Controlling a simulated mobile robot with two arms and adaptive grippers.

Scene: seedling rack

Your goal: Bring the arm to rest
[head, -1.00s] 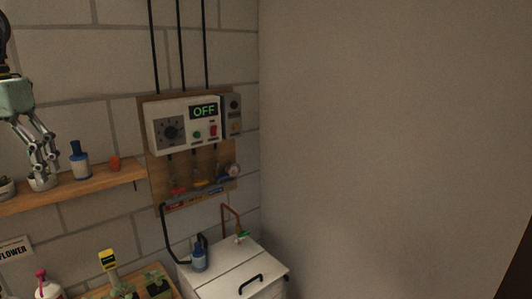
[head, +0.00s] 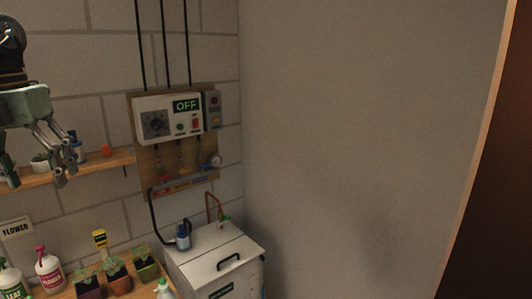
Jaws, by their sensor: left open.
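My left gripper (head: 60,167) is at the left edge of the head view, in front of the wall shelf. Its fingers point down, are spread apart and hold nothing. It hides part of the shelf and part of a blue bottle (head: 76,150) there. My right gripper is not in the view.
A wooden shelf (head: 118,160) on the brick wall bears a white pot (head: 40,162). A control box (head: 168,117) reading OFF hangs above a white lidded cabinet (head: 216,256). Potted seedlings (head: 118,275) and spray bottles (head: 49,270) stand at lower left. The right wall is bare.

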